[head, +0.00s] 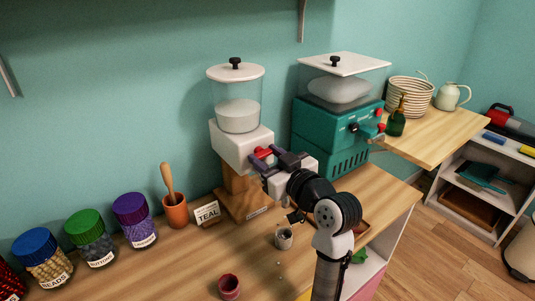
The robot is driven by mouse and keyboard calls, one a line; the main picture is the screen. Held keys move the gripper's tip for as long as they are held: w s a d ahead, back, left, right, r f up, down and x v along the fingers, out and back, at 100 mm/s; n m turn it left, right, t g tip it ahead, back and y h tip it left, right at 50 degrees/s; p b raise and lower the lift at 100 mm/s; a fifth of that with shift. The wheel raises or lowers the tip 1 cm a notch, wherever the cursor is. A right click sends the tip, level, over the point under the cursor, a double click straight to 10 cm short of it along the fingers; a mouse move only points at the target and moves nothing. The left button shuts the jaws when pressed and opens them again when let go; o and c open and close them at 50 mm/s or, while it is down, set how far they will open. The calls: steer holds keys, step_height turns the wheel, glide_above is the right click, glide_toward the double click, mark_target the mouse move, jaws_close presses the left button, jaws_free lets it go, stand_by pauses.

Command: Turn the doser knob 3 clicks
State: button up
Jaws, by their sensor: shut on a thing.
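The doser is a white block (230,150) on a wooden stand, with a clear lidded hopper (238,115) of white powder on top. A red knob (263,153) shows at the doser's front right. My gripper (267,156) is at this knob with its dark fingers around it, shut on it. The fingers hide part of the knob, so I cannot read its turn. A small grey cup (284,238) with dark contents stands on the counter in front of the stand.
A teal machine (333,128) with red and dark knobs stands right of the doser. A red cup (229,287) is near the front.

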steer(key=shift+m, duration=0.6)
steer(key=o, duration=1)
steer(key=b+v, duration=0.2)
steer(key=v, duration=1.2)
steer(key=shift+b, duration=0.35)
